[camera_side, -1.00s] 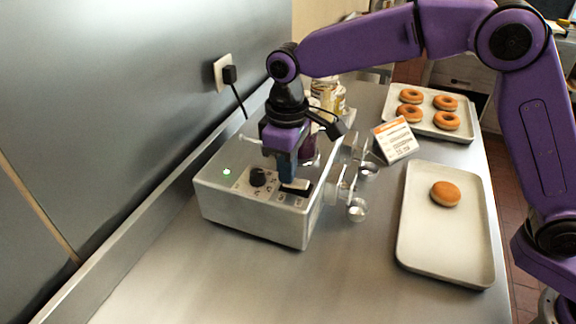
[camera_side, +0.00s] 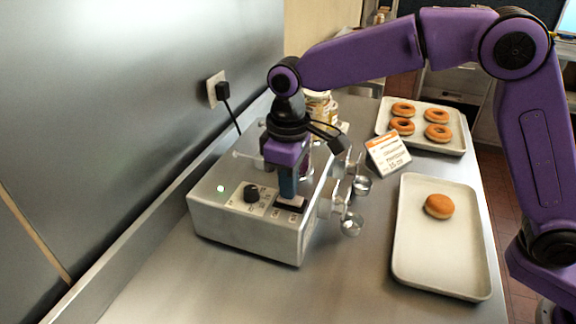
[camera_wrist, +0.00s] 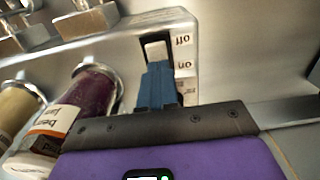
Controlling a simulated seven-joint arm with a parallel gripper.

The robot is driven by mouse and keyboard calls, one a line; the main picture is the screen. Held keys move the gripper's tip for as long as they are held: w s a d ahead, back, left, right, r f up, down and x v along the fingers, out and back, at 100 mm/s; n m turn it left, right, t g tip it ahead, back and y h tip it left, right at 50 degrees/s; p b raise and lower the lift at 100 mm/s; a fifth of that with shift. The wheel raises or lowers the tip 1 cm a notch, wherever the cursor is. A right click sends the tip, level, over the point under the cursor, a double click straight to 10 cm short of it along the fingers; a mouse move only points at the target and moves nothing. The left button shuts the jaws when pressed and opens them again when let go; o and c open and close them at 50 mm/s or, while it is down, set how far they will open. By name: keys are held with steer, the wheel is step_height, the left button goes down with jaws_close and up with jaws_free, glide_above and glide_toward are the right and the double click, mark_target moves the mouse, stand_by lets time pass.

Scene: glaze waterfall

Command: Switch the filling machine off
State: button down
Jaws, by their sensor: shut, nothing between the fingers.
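My gripper (camera_side: 287,196) points down over the switch, fingers shut and empty. In the wrist view the blue fingertips (camera_wrist: 157,88) cover the "on" end, and the pale part shows beside "off". Contact is unclear.
A dark jar (camera_wrist: 90,97) and a cream jar (camera_wrist: 18,112) stand close beside my fingers. Small metal cups (camera_side: 351,224) are at the machine's right side. A tray (camera_side: 435,258) with one doughnut, a ringed-doughnut tray (camera_side: 455,148) and a sign (camera_side: 388,153) lie right.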

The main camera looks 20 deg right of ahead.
mark_target(301, 201)
step_height(301, 201, up, 14)
steer(key=shift+f, duration=0.15)
stand_by(0.3)
stand_by(0.4)
steer(key=shift+s+d+f+t+y, duration=0.1)
steer(key=shift+s+d+t+y, duration=0.45)
steer(key=shift+s+d, duration=0.4)
steer(key=shift+s+d+f+t+y, duration=0.1)
steer(key=shift+s+d+t+y, duration=0.45)
steer(key=shift+s+d, duration=0.35)
steer(key=shift+a, duration=0.1)
steer(key=x, duration=1.3)
steer(key=shift+s+d+f, duration=0.1)
steer(key=shift+s+d, duration=0.2)
steer(key=shift+f, duration=0.45)
